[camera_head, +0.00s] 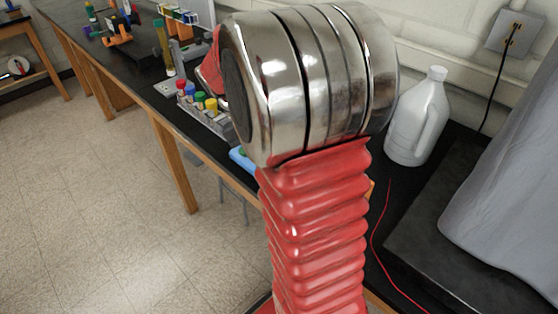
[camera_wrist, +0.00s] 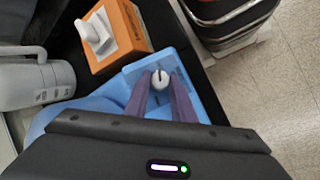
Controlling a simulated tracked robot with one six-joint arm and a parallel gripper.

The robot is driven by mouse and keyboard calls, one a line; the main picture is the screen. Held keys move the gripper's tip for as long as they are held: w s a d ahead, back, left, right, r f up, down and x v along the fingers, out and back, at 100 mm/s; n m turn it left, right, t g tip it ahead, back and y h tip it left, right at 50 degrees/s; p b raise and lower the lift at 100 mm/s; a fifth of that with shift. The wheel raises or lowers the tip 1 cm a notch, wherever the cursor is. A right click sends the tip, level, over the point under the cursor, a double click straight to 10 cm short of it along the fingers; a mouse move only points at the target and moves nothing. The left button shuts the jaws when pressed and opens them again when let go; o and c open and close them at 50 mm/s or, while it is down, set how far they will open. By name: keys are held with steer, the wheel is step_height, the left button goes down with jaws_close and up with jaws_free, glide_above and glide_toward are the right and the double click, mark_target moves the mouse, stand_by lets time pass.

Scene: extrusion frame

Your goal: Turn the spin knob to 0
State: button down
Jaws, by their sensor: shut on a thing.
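The spin knob (camera_wrist: 160,80) is a small round white knob with a dark line across its top. It sits on a light blue box (camera_wrist: 197,62) in the wrist view. My gripper (camera_wrist: 161,77) has its two purple fingers closed on either side of the knob, gripping it. Any numbers around the knob are too small to read. In the head view, part of the blue box (camera_head: 241,160) shows beside my arm, which hides the knob and my gripper.

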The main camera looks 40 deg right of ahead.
steer(key=n+h, duration=0.1)
steer(key=n, duration=0.1)
steer(key=n+g+h, duration=0.1)
steer(key=n, duration=0.1)
steer(key=shift+w+a+f, duration=0.1)
steer(key=shift+a, duration=0.3)
steer(key=n+h, duration=0.1)
steer(key=n, duration=0.1)
steer(key=n+h, duration=0.1)
steer(key=n, duration=0.2)
steer(key=shift+a+f+h, duration=0.15)
steer(key=shift+h, duration=0.25)
steer(key=c, duration=1.5)
jaws_free()
steer(key=v, duration=1.3)
steer(key=shift+w+a, duration=0.25)
